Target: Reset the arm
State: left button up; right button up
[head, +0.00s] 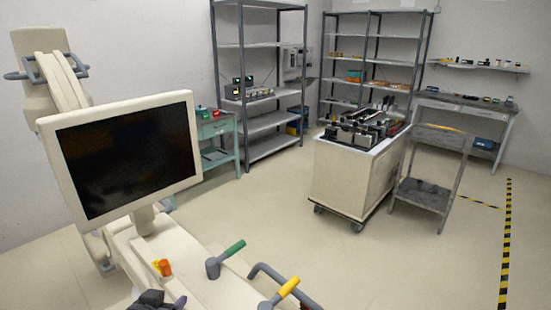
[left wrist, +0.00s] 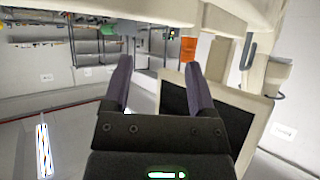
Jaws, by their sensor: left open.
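My left gripper (head: 156,302) shows at the bottom edge of the head view, dark with purple-grey fingers, and is only partly in frame. In the left wrist view its two fingers (left wrist: 159,65) stand apart with nothing between them. It is close to a cream machine (head: 190,270) that carries a large dark-screened monitor (head: 128,155). The monitor also shows in the left wrist view (left wrist: 245,115), beside the right-hand finger. My right gripper is in neither view.
A green-handled lever (head: 228,254), a yellow-handled lever (head: 282,291) and an orange knob (head: 164,267) stand on the machine near my left gripper. A cream cart (head: 345,183) and a grey cart (head: 425,193) stand farther off. Open floor (head: 300,230) lies between.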

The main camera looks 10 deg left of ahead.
pick_arm(q)
jog(key=s+d+f+m+g+h, duration=0.35)
jog(key=s+d+g, duration=0.45)
jog(key=s+d, duration=0.9)
jog(key=s+a+f+g+b, duration=0.1)
jog(key=s+f+b, duration=0.3)
jog(key=f, duration=0.9)
jog(key=s+f+y+b, duration=0.15)
jog(key=f+b, duration=0.35)
jog(key=f, duration=0.8)
jog(key=s+a+f+g+b, duration=0.1)
jog(key=s+f+b, duration=0.3)
jog(key=f, duration=0.9)
jog(key=s+a+f+g+b, duration=0.1)
jog(key=s+a+f+b, duration=0.1)
jog(key=s+f+b, duration=0.2)
jog(key=s+f+m, duration=0.1)
jog(key=s+f, duration=0.2)
jog(key=f, duration=0.1)
jog(key=shift+s, duration=0.3)
